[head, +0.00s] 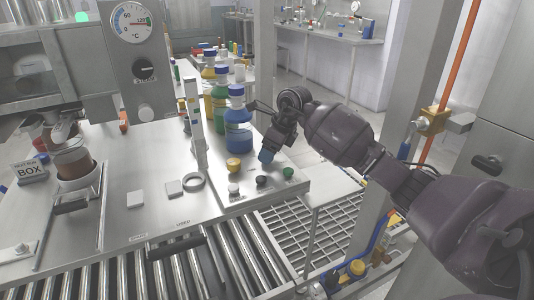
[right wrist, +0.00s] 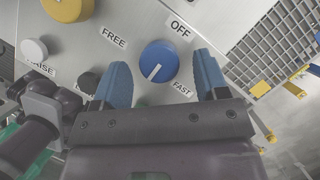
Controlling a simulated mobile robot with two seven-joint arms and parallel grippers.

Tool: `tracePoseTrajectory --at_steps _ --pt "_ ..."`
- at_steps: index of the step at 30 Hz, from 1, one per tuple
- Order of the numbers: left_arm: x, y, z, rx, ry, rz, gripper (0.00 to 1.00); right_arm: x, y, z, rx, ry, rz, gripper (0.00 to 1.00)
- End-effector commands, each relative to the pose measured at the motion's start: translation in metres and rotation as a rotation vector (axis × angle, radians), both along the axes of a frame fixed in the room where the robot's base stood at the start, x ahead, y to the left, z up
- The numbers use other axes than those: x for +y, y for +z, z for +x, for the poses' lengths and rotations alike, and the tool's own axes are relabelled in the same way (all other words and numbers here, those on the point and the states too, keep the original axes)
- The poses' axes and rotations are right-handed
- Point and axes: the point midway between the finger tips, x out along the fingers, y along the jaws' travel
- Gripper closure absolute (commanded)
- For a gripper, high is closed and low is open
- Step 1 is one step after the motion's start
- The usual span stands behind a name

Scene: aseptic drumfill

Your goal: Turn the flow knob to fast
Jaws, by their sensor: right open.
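The flow knob (right wrist: 158,62) is round and blue, with a short white line on the lower-left part of its face. The labels FREE (right wrist: 114,37), OFF (right wrist: 180,27) and FAST (right wrist: 182,90) stand around it; the line does not point at FAST. My right gripper (right wrist: 160,58) is open, with one blue finger on each side of the knob and gaps visible. In the head view its blue tip (head: 266,156) is low over the panel, and the knob cannot be told from the fingers. My left gripper is not in view.
A yellow knob (head: 233,164), white button (head: 234,188), black button (head: 262,180) and green button (head: 288,173) sit close by on the panel. A blue-capped bottle (head: 238,135) stands just left of my right gripper. A roller conveyor (head: 200,270) runs in front.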

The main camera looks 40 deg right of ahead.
Motion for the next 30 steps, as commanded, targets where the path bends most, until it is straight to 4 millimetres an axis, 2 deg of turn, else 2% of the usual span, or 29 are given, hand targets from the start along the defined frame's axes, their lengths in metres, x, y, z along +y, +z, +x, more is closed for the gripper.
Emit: tracePoseTrajectory --at_steps 3,13,21,23,30 --pt "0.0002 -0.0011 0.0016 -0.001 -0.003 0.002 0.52 0.0015 -0.0064 0.0023 0.0 0.0 0.0 0.33" --pt "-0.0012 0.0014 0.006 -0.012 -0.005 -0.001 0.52 0.0019 -0.0071 0.0029 -0.001 0.0 0.001 0.33" --pt "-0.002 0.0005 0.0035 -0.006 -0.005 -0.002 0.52 0.0018 -0.0073 0.0027 -0.001 0.0 0.001 0.74" --pt "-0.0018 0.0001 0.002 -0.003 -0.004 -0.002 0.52 0.0018 -0.0074 0.0027 -0.001 0.0 0.001 0.82" --pt "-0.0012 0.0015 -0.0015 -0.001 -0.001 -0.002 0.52 0.0017 -0.0062 0.0023 -0.001 -0.022 -0.001 0.82"
